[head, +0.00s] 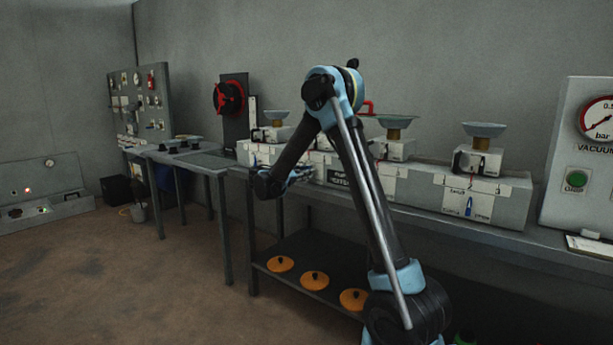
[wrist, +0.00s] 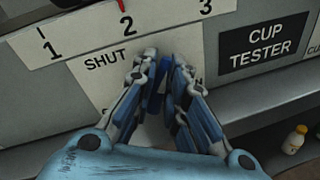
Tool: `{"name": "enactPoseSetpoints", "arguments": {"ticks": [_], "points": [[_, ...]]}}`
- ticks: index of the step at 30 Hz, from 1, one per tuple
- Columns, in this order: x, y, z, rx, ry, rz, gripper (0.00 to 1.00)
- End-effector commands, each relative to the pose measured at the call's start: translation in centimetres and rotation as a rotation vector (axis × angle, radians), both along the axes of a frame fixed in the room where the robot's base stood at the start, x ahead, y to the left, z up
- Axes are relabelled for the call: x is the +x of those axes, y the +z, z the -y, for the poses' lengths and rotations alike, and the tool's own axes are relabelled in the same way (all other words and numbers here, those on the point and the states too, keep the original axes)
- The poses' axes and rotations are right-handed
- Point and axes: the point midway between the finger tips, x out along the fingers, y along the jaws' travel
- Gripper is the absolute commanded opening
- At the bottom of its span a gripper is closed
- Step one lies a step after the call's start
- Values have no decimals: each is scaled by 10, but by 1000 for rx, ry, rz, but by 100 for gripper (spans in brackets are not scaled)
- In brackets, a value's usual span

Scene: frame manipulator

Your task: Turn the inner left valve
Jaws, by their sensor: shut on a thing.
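In the wrist view, my gripper (wrist: 162,68) has its fingers closed around a blue valve handle (wrist: 164,66), most of which they hide. The handle is on a pale plate (wrist: 105,78) marked "SHUT"; the plate's other lettering is mostly covered. Above it is a strip (wrist: 75,38) numbered 1, 2 and 3, with a red pointer (wrist: 120,5) near 2. In the head view, my gripper (head: 298,174) is at the front of the long grey cup tester (head: 410,188), and the held handle cannot be made out there. Another blue handle (head: 469,205) shows upright at the tester's right end.
A "CUP TESTER" sign (wrist: 262,42) is right of the held handle. Several cups on stands, such as one at the right (head: 484,130), top the tester. A vacuum panel (head: 575,150) stands at the far right. Orange discs (head: 314,280) lie on the lower shelf.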

Motion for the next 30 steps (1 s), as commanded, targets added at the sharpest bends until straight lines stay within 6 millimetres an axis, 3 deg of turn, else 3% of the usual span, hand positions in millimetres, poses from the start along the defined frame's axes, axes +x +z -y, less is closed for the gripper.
{"name": "enactPoseSetpoints", "arguments": {"ticks": [30], "points": [[-5,-8,6,749,-6,543,0]]}}
